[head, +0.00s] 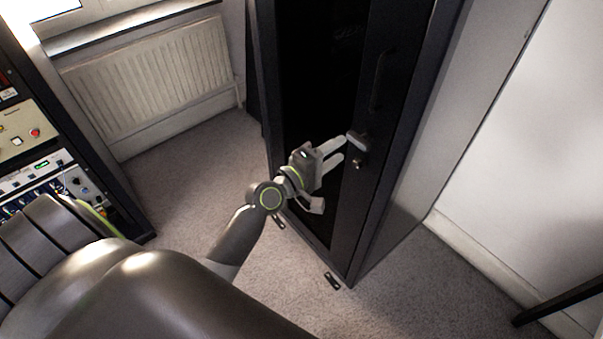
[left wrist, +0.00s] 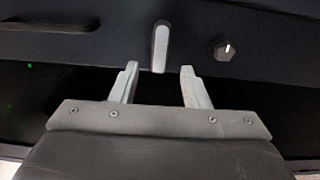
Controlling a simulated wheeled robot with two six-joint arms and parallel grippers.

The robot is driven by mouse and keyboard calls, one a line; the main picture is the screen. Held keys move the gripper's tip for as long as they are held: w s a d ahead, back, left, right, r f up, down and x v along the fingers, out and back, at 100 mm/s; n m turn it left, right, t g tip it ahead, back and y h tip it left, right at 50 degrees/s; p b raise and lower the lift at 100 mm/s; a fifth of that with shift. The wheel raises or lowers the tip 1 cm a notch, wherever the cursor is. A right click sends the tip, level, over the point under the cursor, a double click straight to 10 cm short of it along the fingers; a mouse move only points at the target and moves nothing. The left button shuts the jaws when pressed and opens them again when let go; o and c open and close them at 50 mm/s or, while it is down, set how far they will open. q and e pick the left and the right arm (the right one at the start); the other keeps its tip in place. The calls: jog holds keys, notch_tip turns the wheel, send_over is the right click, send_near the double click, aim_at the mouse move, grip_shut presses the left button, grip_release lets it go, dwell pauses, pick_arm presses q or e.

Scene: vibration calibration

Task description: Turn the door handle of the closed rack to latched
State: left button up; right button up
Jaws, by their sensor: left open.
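The closed rack (head: 300,60) is a tall black cabinet with a dark door. Its door handle (head: 357,140) is a short grey lever on the door frame, and it shows in the left wrist view (left wrist: 160,45) lying across the frame's length. My left gripper (head: 341,149) is open, with its fingertips close to the handle. In the left wrist view the handle's free end lies ahead of the gap between the two fingers (left wrist: 158,75), and neither finger visibly touches it. My right gripper is in neither view.
A round knob (left wrist: 224,47) sits beside the handle on the frame. A long dark pull bar (head: 378,80) is farther up the door. An equipment rack (head: 45,160) stands at left, a radiator (head: 150,80) behind. Carpet (head: 190,180) is clear between them.

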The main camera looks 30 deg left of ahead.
pick_arm(q)
jog(key=b+v, duration=0.2)
jog(key=v, duration=0.8)
jog(key=shift+s, duration=0.3)
jog(key=shift+a, duration=0.1)
jog(key=s+a+f+m+g+y, duration=0.1)
jog(key=s+a+f+g+y, duration=0.15)
jog(key=f, duration=0.85)
jog(key=s+a+f+m+g+y, duration=0.1)
jog(key=a+f+m+g, duration=0.15)
jog(key=f, duration=0.75)
jog(key=s+a+f+m+g+y, duration=0.1)
jog(key=s+a+f+g+y, duration=0.15)
jog(key=f, duration=0.85)
jog(key=s+f+m+g+y, duration=0.1)
jog(key=s+f+m+g, duration=0.35)
jog(key=s+f, duration=1.1)
jog(key=s+f+m+g, duration=0.2)
jog(key=s+f, duration=0.1)
jog(key=s, duration=0.4)
jog(key=s+d+f+m+g, duration=0.1)
jog(key=s+f+m, duration=0.1)
jog(key=s, duration=0.5)
jog(key=shift+s+f+m+g, duration=0.35)
jog(key=shift+f+m+g, duration=0.05)
jog(key=shift+f, duration=0.5)
